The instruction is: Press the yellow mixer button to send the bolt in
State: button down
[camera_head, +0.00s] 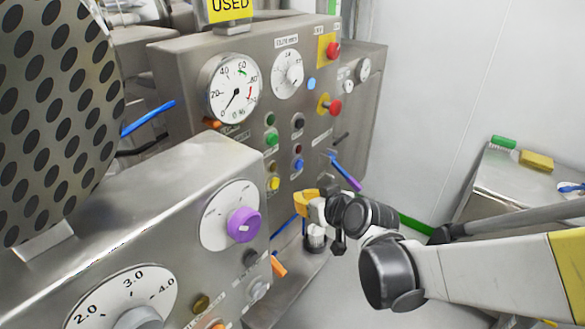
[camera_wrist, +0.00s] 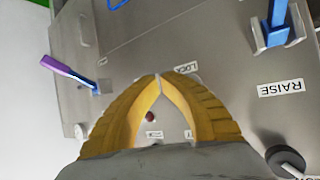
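A yellow button (camera_head: 273,184) sits low on the grey control panel, left of a blue button; its label is too small to read. My gripper (camera_head: 303,201) has yellow fingers and is in front of the panel's lower part, to the right of and below the yellow button, apart from it in the picture. In the wrist view my gripper (camera_wrist: 158,78) has its fingertips together with nothing held. A dark red button (camera_wrist: 150,116) shows between the fingers. The yellow button is not seen in the wrist view. I cannot make out a bolt.
A purple-ended blue lever (camera_head: 345,172) juts from the panel's right part. A nearer console with a purple knob (camera_head: 243,224) stands left of my gripper. Red stop buttons (camera_head: 334,106) are higher up. A side table (camera_head: 500,185) stands at right.

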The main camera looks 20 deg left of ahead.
jog(key=shift+w+a, duration=0.3)
jog(key=shift+a, duration=0.45)
jog(key=shift+w+a, duration=0.3)
jog(key=shift+a, duration=0.4)
jog(key=shift+w+a, duration=0.3)
jog(key=shift+a, duration=0.45)
jog(key=shift+a, duration=0.1)
jog(key=shift+w+a, duration=0.15)
jog(key=shift+a, duration=0.1)
jog(key=shift+w+a, duration=0.2)
jog(key=shift+a, duration=0.25)
dwell(0.3)
jog(key=shift+d, duration=0.1)
jog(key=shift+s+d, duration=0.35)
jog(key=shift+d, duration=0.4)
jog(key=d, duration=0.1)
jog(key=s+d, duration=0.1)
jog(key=d, duration=0.1)
jog(key=s+d, duration=0.1)
jog(key=shift+d, duration=0.3)
